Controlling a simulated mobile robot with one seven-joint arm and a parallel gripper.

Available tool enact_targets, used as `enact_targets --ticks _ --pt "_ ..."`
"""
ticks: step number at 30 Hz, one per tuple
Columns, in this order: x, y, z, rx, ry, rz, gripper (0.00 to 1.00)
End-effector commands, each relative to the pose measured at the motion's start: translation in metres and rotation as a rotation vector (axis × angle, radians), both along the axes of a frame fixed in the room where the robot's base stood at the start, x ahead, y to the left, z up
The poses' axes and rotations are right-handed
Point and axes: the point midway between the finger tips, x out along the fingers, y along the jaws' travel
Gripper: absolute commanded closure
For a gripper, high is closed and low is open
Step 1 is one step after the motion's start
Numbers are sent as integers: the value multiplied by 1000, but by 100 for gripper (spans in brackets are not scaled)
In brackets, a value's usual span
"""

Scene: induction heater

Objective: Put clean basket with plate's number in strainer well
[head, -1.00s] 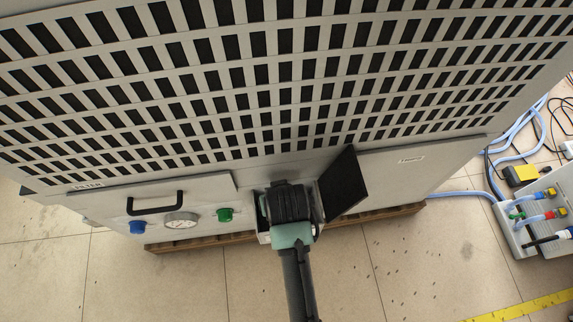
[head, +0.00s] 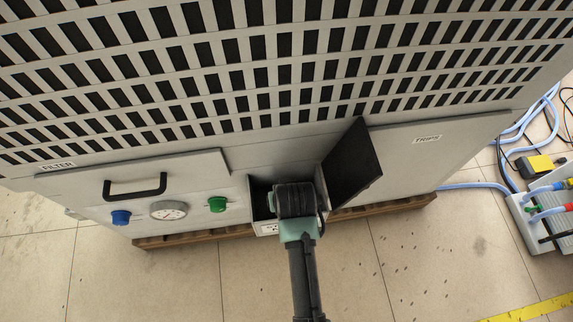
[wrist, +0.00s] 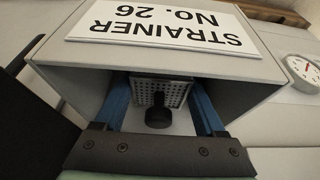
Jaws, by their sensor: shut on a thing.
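The strainer well (head: 261,197) is a grey box in the lower cabinet front, with its black door (head: 352,165) standing open to its right. A white plate (wrist: 160,22) reading "STRAINER No. 26" is upside down in the wrist view; its edge shows below the opening in the head view (head: 267,229). My gripper (wrist: 160,104) has its blue fingers inside the well opening, shut on a perforated metal basket (wrist: 172,90) with a black knob (wrist: 158,116). The basket's far end is hidden in the dark well. In the head view my wrist covers the basket.
A black handle (head: 135,186), blue knob (head: 121,217), gauge (head: 168,210) and green knob (head: 217,204) are left of the well. A slatted panel overhangs above. Hoses and a manifold (head: 545,215) lie right. The floor in front is mostly clear.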

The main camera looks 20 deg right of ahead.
Motion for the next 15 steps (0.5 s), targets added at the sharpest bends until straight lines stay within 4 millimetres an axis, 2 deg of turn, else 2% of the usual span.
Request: enact_targets --ticks 1,3,14,15 --pt "0 0 -13 1 2 0 91" --pt "0 0 -20 0 1 0 91" --pt "0 0 -22 0 0 0 91" --pt "0 0 -22 0 1 0 24"
